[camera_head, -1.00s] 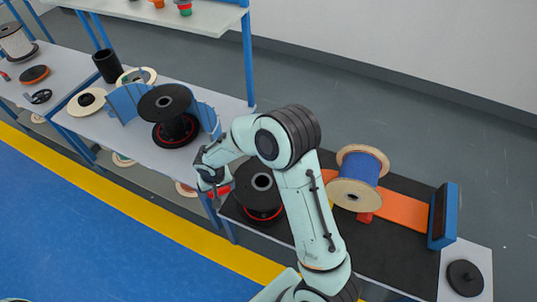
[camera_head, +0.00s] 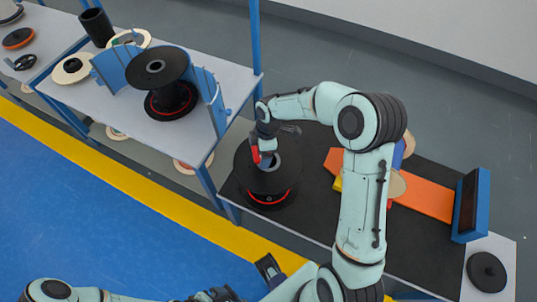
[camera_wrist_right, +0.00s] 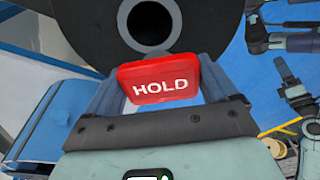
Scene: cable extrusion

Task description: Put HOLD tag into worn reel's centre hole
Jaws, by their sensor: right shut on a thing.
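My right gripper (camera_head: 262,153) is shut on the red HOLD tag (camera_head: 255,154), right over the top of a black reel (camera_head: 285,185) with red near its base. In the right wrist view the tag (camera_wrist_right: 158,78) sits between the fingers, its white word facing the camera. The reel's dark centre hole (camera_wrist_right: 153,25) shows just beyond the tag, and the tag appears outside it; the height gap is unclear. A second black reel (camera_head: 160,65) stands on the grey table. No wear marks are readable.
Blue curved panels (camera_head: 118,68) flank the second reel. A blue-wound reel (camera_head: 398,155) is mostly hidden behind my right arm, near an orange strip (camera_head: 425,198) and a blue upright frame (camera_head: 472,205). A black disc (camera_head: 487,271) lies at the right. Dark mat is free in front.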

